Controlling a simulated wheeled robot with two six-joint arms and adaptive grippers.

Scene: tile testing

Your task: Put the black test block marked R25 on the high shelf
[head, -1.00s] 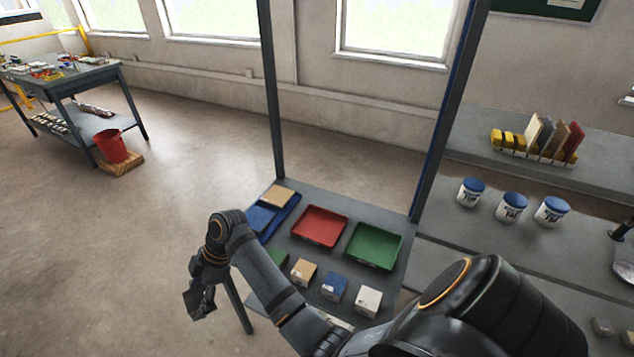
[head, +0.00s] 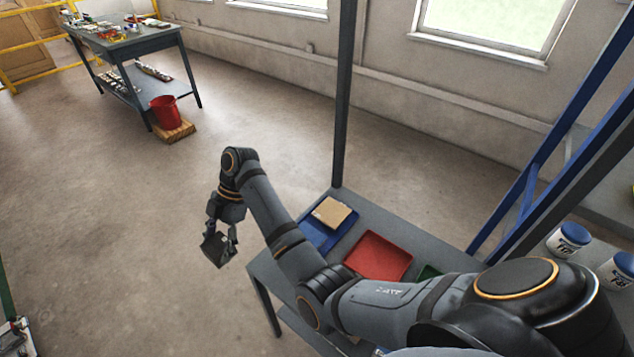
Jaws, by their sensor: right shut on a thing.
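My right gripper (head: 221,238) points down over open floor, left of the near table, and is shut on a dark block (head: 217,250). The block hangs tilted between the fingers. I cannot read any marking on it. The high shelf cannot be made out for certain in the head view. My left gripper is not in view.
The near grey table (head: 374,217) bears a blue tray (head: 312,229) with a tan block (head: 332,212), a red tray (head: 379,256) and a partly hidden green tray (head: 428,272). Blue-lidded tubs (head: 569,240) stand at right. A far workbench (head: 130,46) and red bucket (head: 166,112) stand upper left. Floor between is clear.

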